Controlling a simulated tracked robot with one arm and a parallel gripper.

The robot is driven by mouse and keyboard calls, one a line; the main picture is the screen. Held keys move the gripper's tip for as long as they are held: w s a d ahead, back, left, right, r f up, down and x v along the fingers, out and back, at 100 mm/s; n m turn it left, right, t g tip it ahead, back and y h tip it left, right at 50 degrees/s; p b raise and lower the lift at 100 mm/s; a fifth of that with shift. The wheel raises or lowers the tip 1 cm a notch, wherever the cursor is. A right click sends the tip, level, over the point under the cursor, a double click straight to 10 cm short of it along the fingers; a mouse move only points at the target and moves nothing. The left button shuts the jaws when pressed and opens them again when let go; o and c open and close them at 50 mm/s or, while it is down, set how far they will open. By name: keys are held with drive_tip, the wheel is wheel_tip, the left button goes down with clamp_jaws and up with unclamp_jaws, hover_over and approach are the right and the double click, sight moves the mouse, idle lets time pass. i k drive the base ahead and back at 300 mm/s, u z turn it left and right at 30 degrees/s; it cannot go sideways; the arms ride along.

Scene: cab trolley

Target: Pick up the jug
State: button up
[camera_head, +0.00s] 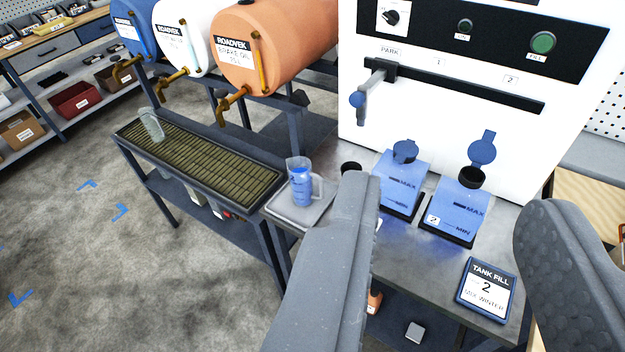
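A small clear jug (300,185) with blue liquid in it and a handle on its right stands upright on a light grey plate (284,211). The plate is at the left end of the metal bench. My gripper (450,208) is open, with its two dark grey fingers wide apart and nothing visible between them. The left finger is just right of the jug in the picture and hides part of the bench. The jug is outside the gap between the fingers. A second clear vessel (152,125) rests on the slatted drip tray (200,152).
Two blue tanks (401,184) (456,210) with caps stand on the bench before the white control panel (440,125). A "TANK FILL 2" sign (486,290) lies at the right. Barrels with taps, including an orange one (275,45), overhang the tray. Floor at left is clear.

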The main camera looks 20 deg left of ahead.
sight(301, 174)
drive_tip(key=i, duration=0.9)
drive_tip(key=u, duration=0.05)
